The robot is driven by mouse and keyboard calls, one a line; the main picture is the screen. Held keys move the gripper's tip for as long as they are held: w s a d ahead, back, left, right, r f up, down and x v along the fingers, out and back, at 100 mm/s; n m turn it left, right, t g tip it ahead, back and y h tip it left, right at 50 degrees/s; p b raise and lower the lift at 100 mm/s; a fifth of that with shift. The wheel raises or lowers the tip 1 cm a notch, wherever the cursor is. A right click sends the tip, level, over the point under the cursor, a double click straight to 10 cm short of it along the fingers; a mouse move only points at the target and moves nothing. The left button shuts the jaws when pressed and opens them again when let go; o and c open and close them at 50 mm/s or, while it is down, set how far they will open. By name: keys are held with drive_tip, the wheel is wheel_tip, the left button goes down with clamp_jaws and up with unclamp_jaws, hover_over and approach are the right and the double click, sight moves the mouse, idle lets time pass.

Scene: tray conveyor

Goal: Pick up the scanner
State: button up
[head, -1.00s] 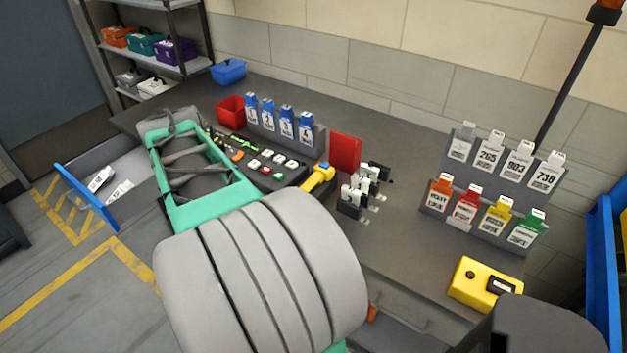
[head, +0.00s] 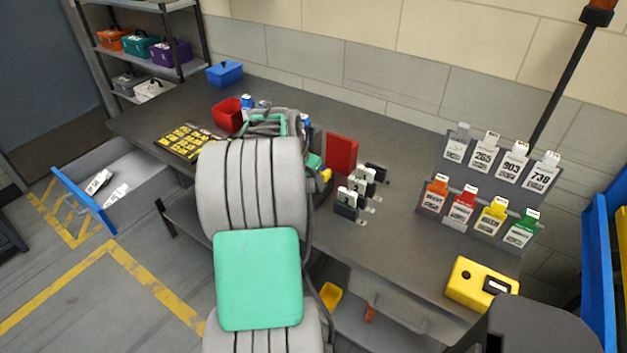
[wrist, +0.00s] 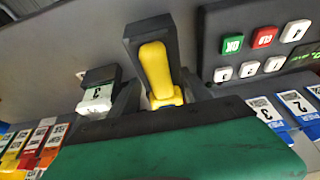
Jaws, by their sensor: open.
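The scanner (head: 326,175) is a small yellow hand tool on the workbench. In the head view only a bit of it shows beside my arm. In the wrist view its yellow handle (wrist: 156,70) stands out against a dark block behind it. My gripper (wrist: 158,88) is open, with its dark fingers on either side of the yellow handle's lower end. Whether they touch it I cannot tell. In the head view my arm hides most of the gripper.
The keypad panel (wrist: 262,45) is close on the right in the wrist view. Small black-and-white holders (head: 355,190) and a red panel (head: 342,153) stand right of the arm. Card racks (head: 470,200) and a yellow box (head: 482,284) are further right.

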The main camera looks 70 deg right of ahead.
drive_tip(key=shift+f+b, duration=0.25)
drive_tip(key=shift+b, duration=0.05)
idle(0.5)
clamp_jaws()
idle(0.5)
drive_tip(key=shift+r, duration=0.1)
